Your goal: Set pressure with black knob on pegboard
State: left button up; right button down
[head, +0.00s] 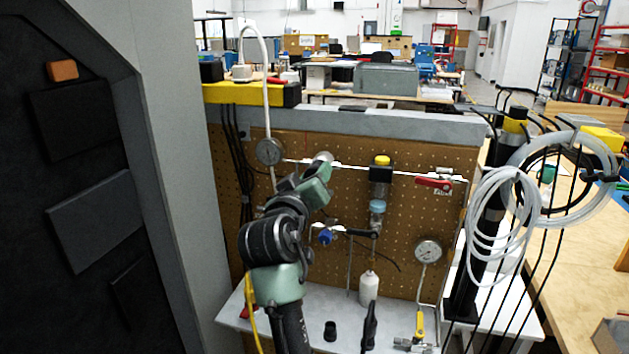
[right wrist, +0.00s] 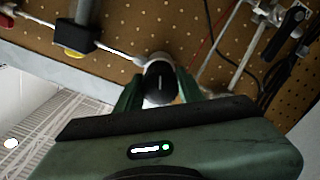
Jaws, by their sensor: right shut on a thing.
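The pegboard (head: 345,228) stands upright ahead and carries the fittings. My right gripper (head: 318,172) is in front of its upper part, with my arm rising from below. In the right wrist view, the black knob (right wrist: 160,84), round with a light line on its face, sits between the green fingers of my right gripper (right wrist: 160,97). The fingers are shut on it from both sides. In the head view the knob is mostly hidden by my gripper; a grey rounded fitting shows just above it. A round pressure gauge (head: 270,151) is left of the gripper; its reading is too small to tell.
A yellow-topped filter unit (head: 380,178) and a red valve handle (head: 434,184) are right of my gripper. A second gauge (head: 428,251) is lower right. A white bottle (head: 368,288) hangs above the white shelf. Coiled clear tubing (head: 505,228) hangs at the right.

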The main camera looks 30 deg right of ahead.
jog(key=shift+f, duration=0.2)
jog(key=c, duration=0.9)
grip_release()
jog(key=shift+r, duration=0.1)
